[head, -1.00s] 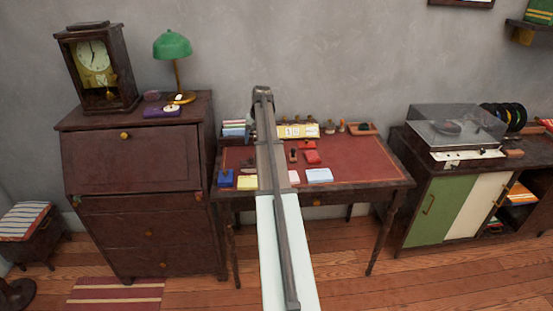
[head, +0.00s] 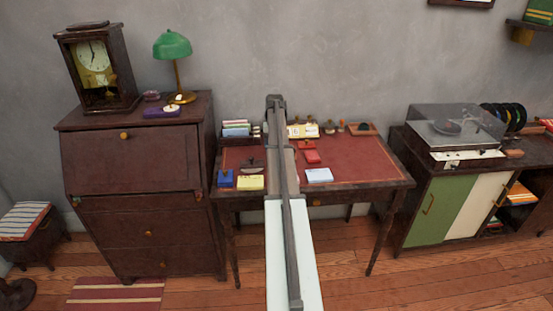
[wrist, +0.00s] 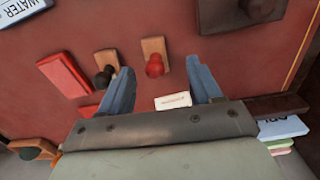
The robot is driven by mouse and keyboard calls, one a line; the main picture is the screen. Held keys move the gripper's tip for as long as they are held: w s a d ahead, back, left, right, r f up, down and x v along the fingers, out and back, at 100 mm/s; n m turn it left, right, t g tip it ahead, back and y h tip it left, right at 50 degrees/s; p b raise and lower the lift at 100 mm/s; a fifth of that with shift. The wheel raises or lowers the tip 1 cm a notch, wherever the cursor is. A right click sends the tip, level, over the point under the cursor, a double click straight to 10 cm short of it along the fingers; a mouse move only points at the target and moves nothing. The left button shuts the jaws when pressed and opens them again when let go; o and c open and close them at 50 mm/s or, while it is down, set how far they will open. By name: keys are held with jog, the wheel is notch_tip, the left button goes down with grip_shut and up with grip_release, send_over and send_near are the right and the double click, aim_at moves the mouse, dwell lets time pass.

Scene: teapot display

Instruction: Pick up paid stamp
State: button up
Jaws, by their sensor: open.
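Two wooden-based stamps stand on the red desk top in the wrist view: one with a red handle (wrist: 154,64) and one with a black handle (wrist: 107,75). No wording that tells which is the paid stamp is readable. My gripper (wrist: 159,68) is open and empty, its blue-grey fingers on either side of the red-handled stamp's line, tips just short of its base or beside it. A small white label (wrist: 173,101) with unreadable print shows between the fingers. In the head view my arm hides the gripper and these stamps.
A red block (wrist: 63,75) lies beside the black-handled stamp. The desk (head: 365,165) also bears a blue pad (head: 225,178), a yellow pad (head: 250,182), a pale paper block (head: 318,175) and red pads (head: 312,157). Several small items line its back edge.

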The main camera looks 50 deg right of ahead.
jog(key=shift+s+d+f, duration=0.1)
jog(key=shift+d+f, duration=0.05)
jog(key=shift+f, duration=0.75)
jog(key=shift+w+d+f, duration=0.1)
jog(key=shift+d+f, duration=0.1)
jog(key=shift+f, duration=0.65)
jog(key=shift+s+d+f, duration=0.1)
jog(key=shift+d+f, duration=0.05)
jog(key=shift+f, duration=0.75)
jog(key=c, duration=1.2)
